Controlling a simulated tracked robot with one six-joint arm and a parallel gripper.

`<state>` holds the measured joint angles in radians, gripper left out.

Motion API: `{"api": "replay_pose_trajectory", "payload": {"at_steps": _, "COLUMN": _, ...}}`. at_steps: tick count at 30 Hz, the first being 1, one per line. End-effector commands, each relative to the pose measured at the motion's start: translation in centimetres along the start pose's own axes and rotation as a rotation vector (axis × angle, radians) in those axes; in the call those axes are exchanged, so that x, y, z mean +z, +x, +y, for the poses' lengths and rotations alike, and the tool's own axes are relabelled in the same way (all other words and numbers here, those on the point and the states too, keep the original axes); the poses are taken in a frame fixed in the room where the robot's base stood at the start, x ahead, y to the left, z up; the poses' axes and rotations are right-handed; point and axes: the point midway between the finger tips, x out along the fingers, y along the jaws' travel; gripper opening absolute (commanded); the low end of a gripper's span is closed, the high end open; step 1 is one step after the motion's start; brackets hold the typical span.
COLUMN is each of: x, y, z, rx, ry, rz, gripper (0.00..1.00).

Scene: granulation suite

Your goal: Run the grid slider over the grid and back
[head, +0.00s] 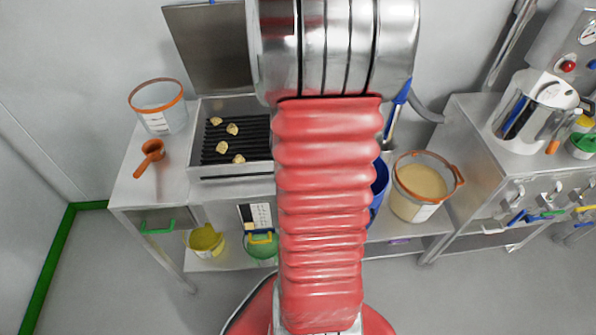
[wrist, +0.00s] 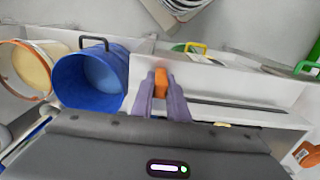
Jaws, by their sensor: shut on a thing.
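The grid (head: 223,150) is a set of dark bars in a steel housing at the left of my arm in the head view, with several pale yellow lumps (head: 222,147) on it. My arm hides its right end. In the wrist view my gripper (wrist: 160,88) has purple fingers shut on a small orange piece (wrist: 160,83), which looks like the grid slider's handle. The rest of the slider is hidden. The fingers are over the steel housing (wrist: 240,108). In the head view my gripper and the slider are hidden behind my arm.
A blue bucket (wrist: 90,80) stands close beside the housing. A clear bucket of pale powder (head: 420,182) is beyond it. An orange scoop (head: 150,156) and a clear orange-rimmed tub (head: 158,108) are on the bench at left. A steel panel (head: 212,48) rises behind the grid.

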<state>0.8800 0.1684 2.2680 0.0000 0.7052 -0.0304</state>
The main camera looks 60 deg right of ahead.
Motion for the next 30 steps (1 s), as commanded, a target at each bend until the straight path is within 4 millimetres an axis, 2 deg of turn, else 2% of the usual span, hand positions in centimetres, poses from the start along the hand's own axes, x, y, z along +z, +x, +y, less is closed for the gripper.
{"api": "replay_pose_trajectory", "payload": {"at_steps": 5, "x": 0.0, "y": 0.0, "z": -0.3, "rx": 0.000, "ry": -0.001, "rz": 0.000, "gripper": 0.00}}
{"api": "replay_pose_trajectory", "payload": {"at_steps": 30, "x": -0.1, "y": 0.0, "z": -5.0, "rx": 0.000, "ry": -0.002, "rz": 0.001, "gripper": 0.00}}
